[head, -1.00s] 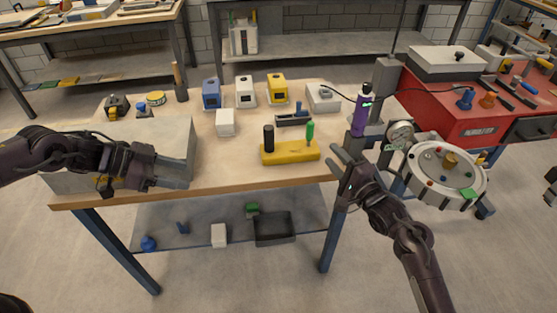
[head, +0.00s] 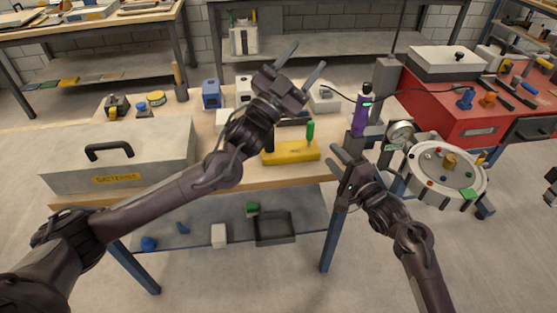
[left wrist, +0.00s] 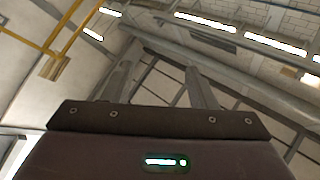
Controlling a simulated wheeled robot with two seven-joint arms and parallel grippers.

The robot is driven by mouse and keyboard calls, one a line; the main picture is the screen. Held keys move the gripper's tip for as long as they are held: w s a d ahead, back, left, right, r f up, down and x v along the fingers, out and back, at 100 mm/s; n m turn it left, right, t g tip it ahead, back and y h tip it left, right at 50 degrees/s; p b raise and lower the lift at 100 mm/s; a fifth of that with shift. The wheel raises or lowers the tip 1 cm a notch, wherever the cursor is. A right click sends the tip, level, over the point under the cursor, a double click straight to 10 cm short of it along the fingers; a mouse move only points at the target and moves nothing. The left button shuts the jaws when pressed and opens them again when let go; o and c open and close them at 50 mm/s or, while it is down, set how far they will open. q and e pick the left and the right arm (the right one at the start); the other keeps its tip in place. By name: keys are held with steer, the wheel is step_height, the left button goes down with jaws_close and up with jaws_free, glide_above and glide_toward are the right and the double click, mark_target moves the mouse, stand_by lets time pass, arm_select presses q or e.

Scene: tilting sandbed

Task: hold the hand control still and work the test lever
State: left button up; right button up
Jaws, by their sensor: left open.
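A yellow block (head: 291,154) with a black post and a green lever (head: 310,131) sits near the front edge of the workbench. Which of these is the hand control I cannot tell for sure. My right gripper (head: 337,157) looks open and empty, right of the yellow block.
A grey case (head: 150,140) with a black handle fills the bench's left. Blue (head: 211,94) and white boxes and a grey block (head: 325,98) stand behind. A round sand tray (head: 447,190) is at right, by a red cabinet (head: 455,115). The bench front is clear between case and yellow block.

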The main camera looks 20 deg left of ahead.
arm_select(q)
step_height(320, 180, down, 3)
steer(key=w+n+t+y, duration=0.2)
steer(key=n+y, duration=0.6)
steer(key=n+g+y, duration=0.8)
steer(key=n+y, duration=0.3)
steer(key=y, duration=0.3)
glide_toward(271, 146)
steer(key=x, duration=0.3)
steer(key=shift+w+r, duration=0.25)
steer(key=shift+w, duration=0.15)
steer(key=shift+a+f, duration=0.15)
steer(key=shift+a, duration=0.1)
steer(key=shift+x, duration=3.85)
steer(key=shift+f, duration=0.1)
